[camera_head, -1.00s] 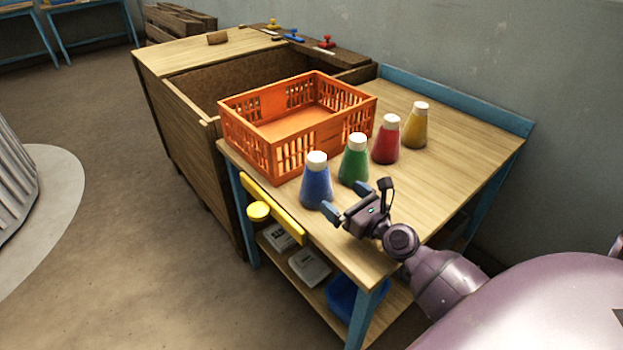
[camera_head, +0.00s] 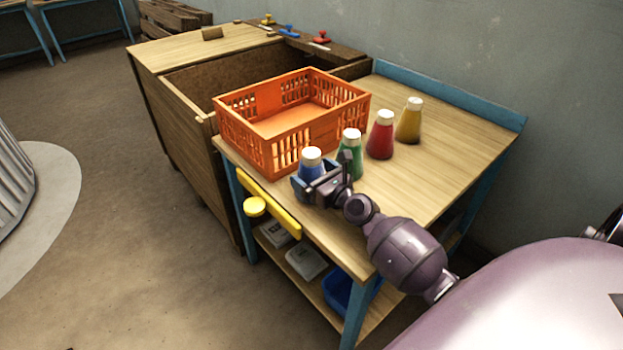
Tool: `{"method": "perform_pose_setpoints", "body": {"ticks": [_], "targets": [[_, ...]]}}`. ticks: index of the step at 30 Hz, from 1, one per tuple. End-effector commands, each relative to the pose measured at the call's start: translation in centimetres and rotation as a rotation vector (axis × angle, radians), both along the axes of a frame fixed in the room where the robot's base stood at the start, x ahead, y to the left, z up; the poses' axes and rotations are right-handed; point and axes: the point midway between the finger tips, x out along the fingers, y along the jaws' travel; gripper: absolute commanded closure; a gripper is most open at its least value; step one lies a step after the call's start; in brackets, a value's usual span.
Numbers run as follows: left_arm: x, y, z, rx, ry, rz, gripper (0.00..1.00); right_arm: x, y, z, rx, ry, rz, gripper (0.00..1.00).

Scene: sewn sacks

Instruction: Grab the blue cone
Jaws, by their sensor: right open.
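The blue cone (camera_head: 311,166) with a white top stands upright on the wooden table (camera_head: 440,150), at the near end of a row of cones. My right gripper (camera_head: 312,183) is open, with its blue fingers low around the cone. The gripper hides the cone's lower part, so I cannot tell whether the fingers touch it. My left gripper is not in view.
The green cone (camera_head: 352,151) stands close behind my right gripper. The red cone (camera_head: 380,138) and yellow cone (camera_head: 410,123) stand farther back. An orange crate (camera_head: 280,139) sits beside the row. Free tabletop lies to the right.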

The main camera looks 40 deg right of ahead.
Motion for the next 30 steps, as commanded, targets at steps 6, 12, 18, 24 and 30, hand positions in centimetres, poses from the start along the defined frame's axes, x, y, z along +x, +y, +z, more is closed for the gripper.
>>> {"method": "perform_pose_setpoints", "body": {"ticks": [6,12,18,24,30], "targets": [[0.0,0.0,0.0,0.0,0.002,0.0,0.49,0.0,0.0,0.0,-0.001,0.0,0.0,0.09],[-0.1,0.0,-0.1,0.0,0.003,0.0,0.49,0.0,0.0,0.0,-0.001,0.0,0.0,0.4],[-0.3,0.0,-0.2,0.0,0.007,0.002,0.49,0.0,0.0,0.1,-0.001,-0.001,0.0,0.5],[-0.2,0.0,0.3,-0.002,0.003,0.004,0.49,0.0,0.0,0.6,0.0,-0.004,-0.001,0.5],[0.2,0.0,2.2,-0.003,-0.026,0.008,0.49,0.1,0.0,3.1,0.0,-0.011,-0.002,0.5]]}}
